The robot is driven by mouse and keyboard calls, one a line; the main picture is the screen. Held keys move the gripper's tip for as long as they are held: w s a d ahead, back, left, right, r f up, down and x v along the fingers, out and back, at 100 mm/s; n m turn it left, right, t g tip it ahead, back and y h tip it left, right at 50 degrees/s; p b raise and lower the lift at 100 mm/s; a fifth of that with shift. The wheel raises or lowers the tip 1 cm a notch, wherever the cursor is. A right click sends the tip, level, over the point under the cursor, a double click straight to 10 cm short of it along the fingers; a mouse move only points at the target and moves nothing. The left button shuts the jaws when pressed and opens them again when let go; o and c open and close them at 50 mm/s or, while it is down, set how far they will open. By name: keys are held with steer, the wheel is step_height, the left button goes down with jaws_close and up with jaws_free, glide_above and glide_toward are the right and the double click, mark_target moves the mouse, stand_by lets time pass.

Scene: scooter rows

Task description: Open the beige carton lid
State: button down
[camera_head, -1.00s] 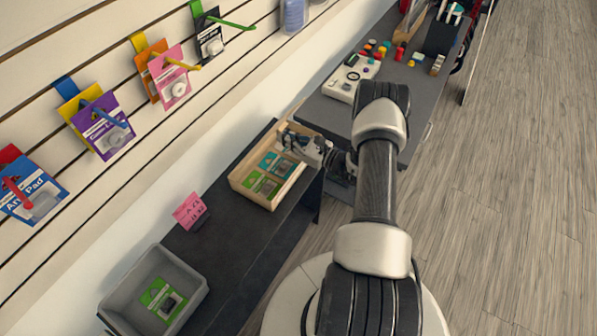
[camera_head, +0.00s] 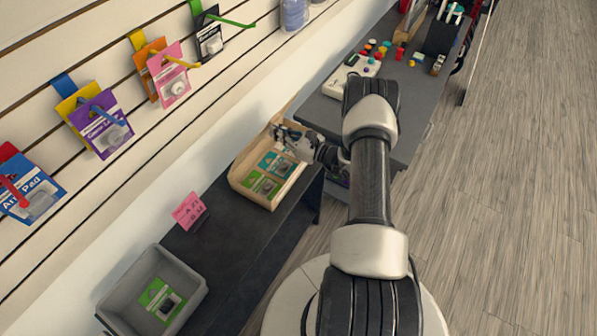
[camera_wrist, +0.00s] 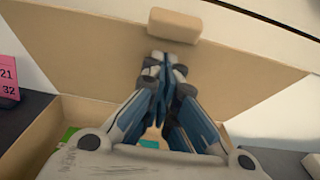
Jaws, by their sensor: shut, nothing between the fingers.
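The beige carton (camera_head: 240,187) stands on the dark bench, and its lid (camera_head: 262,141) is raised at the back, on the wall side. Green and teal packets (camera_head: 265,186) lie inside the carton. In the wrist view the lid (camera_wrist: 90,55) stands up as a broad panel with a lighter tab (camera_wrist: 174,25) near its upper edge. My gripper (camera_head: 279,131) reaches over the carton from the right. In the wrist view its fingertips (camera_wrist: 164,66) are together and empty, in front of the lid's inner face just below the tab. I cannot tell whether they touch it.
A grey bin (camera_head: 113,304) with a green packet sits at the near left of the bench. A pink price card (camera_head: 189,211) stands between bin and carton. Hanging packets (camera_head: 101,124) line the slatted wall. A white control box (camera_head: 350,78) stands on the table beyond.

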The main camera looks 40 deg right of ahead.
steer(key=shift+b+x, duration=0.65)
steer(key=shift+x, duration=1.1)
steer(key=shift+r, duration=0.2)
steer(key=shift+b+x, duration=1.1)
steer(key=shift+x, duration=0.95)
steer(key=shift+s, duration=0.1)
steer(key=p+v, duration=0.1)
steer(key=v, duration=1.3)
steer(key=shift+p, duration=0.3)
